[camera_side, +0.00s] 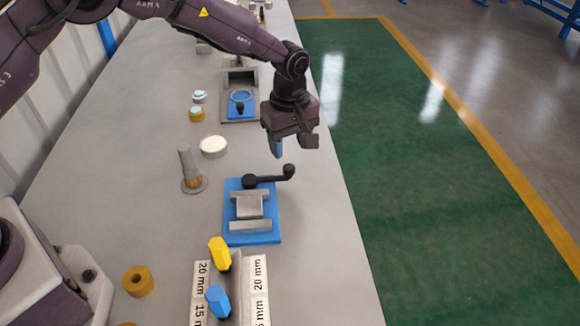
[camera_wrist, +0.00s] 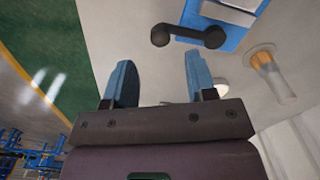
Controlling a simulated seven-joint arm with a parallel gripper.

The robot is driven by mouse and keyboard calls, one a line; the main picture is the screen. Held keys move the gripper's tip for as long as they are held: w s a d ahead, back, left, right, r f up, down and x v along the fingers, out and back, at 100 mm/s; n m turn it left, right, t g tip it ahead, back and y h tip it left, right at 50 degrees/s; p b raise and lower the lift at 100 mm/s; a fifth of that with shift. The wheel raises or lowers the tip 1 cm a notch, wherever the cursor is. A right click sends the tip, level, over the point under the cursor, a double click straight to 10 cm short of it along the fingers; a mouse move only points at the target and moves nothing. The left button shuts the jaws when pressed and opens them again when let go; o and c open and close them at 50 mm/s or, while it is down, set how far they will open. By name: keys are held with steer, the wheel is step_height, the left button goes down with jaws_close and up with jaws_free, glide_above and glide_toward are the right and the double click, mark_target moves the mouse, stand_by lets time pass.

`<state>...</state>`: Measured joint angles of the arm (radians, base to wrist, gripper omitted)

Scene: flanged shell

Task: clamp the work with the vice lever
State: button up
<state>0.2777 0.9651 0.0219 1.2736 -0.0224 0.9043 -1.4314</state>
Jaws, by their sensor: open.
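The vice (camera_side: 252,208) has a blue base and grey jaws and stands near the bench's right edge in the side view. Its black lever (camera_side: 270,178) lies across the far end of the base, with its knob to the right. A grey block-like piece (camera_side: 249,205) sits between the jaws; I cannot tell how tightly. My gripper (camera_side: 277,147) hangs above and beyond the lever, apart from it. In the wrist view the two blue fingers of my gripper (camera_wrist: 160,85) are spread and empty, and the lever (camera_wrist: 187,37) shows beyond them.
A post on a round foot (camera_side: 190,168) and a white-topped disc (camera_side: 213,147) stand left of the vice. A rack with yellow and blue handled tools (camera_side: 230,285) is nearer. A blue-based fixture (camera_side: 240,103) stands farther back.

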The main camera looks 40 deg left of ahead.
mark_target(290, 168)
step_height(290, 168, down, 7)
steer(key=shift+f, duration=0.1)
stand_by(0.3)
jaws_close()
